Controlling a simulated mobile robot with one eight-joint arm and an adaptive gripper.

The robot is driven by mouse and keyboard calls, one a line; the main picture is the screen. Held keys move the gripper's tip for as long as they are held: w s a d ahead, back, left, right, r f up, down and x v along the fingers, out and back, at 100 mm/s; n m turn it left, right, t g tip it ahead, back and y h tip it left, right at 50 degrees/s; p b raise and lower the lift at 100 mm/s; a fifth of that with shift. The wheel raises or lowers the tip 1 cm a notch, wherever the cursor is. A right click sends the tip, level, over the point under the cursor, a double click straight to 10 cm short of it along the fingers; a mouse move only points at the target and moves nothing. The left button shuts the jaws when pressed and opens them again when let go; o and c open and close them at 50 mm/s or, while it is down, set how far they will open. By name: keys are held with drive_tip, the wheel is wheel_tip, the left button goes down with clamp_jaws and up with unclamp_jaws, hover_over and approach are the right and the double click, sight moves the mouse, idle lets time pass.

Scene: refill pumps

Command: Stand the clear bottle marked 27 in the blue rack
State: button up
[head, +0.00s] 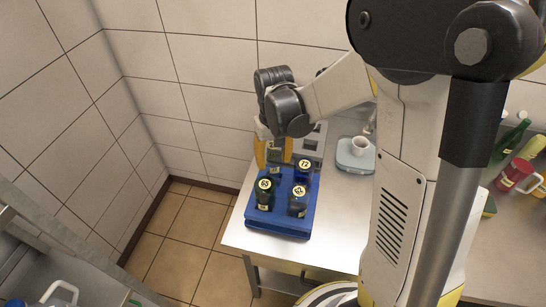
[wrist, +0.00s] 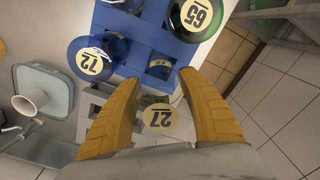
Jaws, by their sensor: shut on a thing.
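My gripper (head: 273,150) has yellow fingers, and in the wrist view (wrist: 160,115) they are closed around the clear bottle marked 27 (wrist: 160,120). Its round label faces the camera. The head view shows what looks like its body (head: 275,168) below the fingers, at the back left of the blue rack (head: 278,226). I cannot tell whether its base is inside a compartment or above it. The rack also fills the top of the wrist view (wrist: 133,56). Most of the bottle's body is hidden in the wrist view.
The rack holds a green bottle marked 65 (head: 264,186), a dark bottle marked 62 (head: 299,193) and a blue bottle marked 72 (head: 304,166). A grey holed block (head: 313,143) stands behind it. A pale blue scale-like device (head: 354,155) bears a white cup (head: 360,145).

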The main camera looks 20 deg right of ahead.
sight(273, 172)
idle(0.6)
drive_tip(key=shift+f+b, duration=1.2)
drive_tip(key=shift+f, duration=0.15)
drive_tip(key=shift+f, duration=0.1)
drive_tip(key=shift+f+b, duration=0.75)
drive_tip(key=shift+f+b, duration=0.5)
drive_tip(key=shift+f, duration=0.1)
drive_tip(key=o, duration=1.3)
